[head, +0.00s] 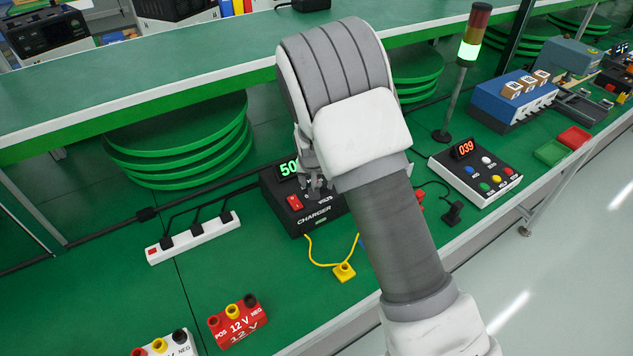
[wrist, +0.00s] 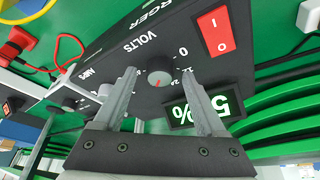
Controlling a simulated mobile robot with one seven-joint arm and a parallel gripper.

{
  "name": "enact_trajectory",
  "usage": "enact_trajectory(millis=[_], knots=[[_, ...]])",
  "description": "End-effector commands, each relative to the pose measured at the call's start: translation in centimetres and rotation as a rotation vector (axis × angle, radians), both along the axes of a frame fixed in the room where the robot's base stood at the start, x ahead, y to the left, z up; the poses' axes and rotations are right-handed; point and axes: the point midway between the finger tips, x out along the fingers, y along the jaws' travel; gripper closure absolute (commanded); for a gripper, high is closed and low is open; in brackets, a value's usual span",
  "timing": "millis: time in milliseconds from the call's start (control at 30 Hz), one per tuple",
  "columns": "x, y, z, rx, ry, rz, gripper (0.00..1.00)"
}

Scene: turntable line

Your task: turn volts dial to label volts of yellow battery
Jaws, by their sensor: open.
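The black charger (head: 305,221) stands on the green table in the head view, partly hidden behind my arm. Its volts dial (wrist: 161,66) is a grey knob with a red mark, seen upside down in the wrist view. The mark points to the picture's bottom; the number there is not readable. My gripper (wrist: 158,76) is open, with one finger on each side of the volts dial; contact cannot be told. In the head view my gripper (head: 315,184) is over the charger. A red battery (head: 236,326) reads 12 V. No yellow battery is clearly in view.
The charger has a red switch (wrist: 216,32), a green display (wrist: 207,106) and another dial (wrist: 69,103). A yellow plug (head: 344,272) on a cord lies in front. A white battery (head: 180,346) is cut off at the bottom. A power strip (head: 195,238) lies left.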

Motion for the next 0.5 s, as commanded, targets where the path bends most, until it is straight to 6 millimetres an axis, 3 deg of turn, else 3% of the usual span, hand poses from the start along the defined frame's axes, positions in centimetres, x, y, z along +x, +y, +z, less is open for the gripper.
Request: enact_trajectory(millis=[267, 500], knots=[[-0.4, 0.1, 1.1, 0.001, -0.002, 0.0, 0.27], [-2.1, 0.2, 5.3, 0.001, -0.003, 0.002, 0.27]])
